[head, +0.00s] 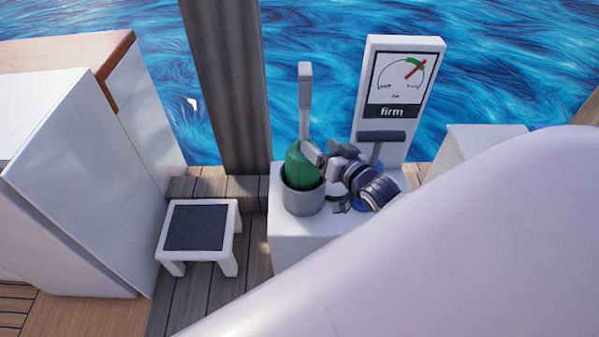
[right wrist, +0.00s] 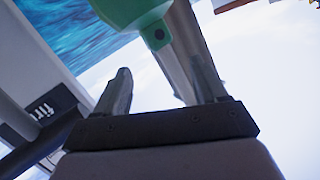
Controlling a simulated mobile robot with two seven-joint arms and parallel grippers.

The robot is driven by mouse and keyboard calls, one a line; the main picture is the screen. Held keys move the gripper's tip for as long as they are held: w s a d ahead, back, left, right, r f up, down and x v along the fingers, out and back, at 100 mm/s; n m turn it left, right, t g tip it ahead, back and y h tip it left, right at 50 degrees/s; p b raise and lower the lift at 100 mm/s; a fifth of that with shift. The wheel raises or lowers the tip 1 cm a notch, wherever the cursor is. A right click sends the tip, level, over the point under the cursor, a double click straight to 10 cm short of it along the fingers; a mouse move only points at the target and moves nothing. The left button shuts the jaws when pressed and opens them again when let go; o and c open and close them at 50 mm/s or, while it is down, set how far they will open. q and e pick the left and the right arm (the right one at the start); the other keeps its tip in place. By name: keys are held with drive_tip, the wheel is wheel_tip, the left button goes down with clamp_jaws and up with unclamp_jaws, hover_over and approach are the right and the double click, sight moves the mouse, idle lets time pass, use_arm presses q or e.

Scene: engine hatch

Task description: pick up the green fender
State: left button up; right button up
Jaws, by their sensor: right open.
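The green fender (head: 299,168) stands in a round grey holder (head: 303,201) on a white box, its lower part hidden inside. My right gripper (head: 315,156) is at the fender's right side near its top, and one finger overlaps it in the head view. In the right wrist view the fender (right wrist: 130,10) shows at the top edge, with a dark hole at its end. The open fingers of the gripper (right wrist: 160,84) have nothing between them there; whether one touches the fender I cannot tell. My left gripper is not in view.
A gauge board (head: 408,80) marked "firm" stands behind right, with a dark T-handle (head: 381,137) before it. A grey upright handle (head: 305,90) rises behind the fender. A post (head: 228,80) and a low stool (head: 198,228) are to the left. A large pale shape hides the lower right.

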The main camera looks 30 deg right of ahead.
sight(308, 136)
drive_tip(key=shift+r+b+x, duration=0.15)
drive_tip(key=shift+b+x, duration=0.15)
drive_tip(key=shift+x, duration=1.1)
drive_tip(key=shift+r+b+x, duration=0.2)
drive_tip(key=shift+b+x, duration=0.1)
drive_tip(key=shift+x, duration=1.15)
drive_tip(key=shift+a, duration=0.1)
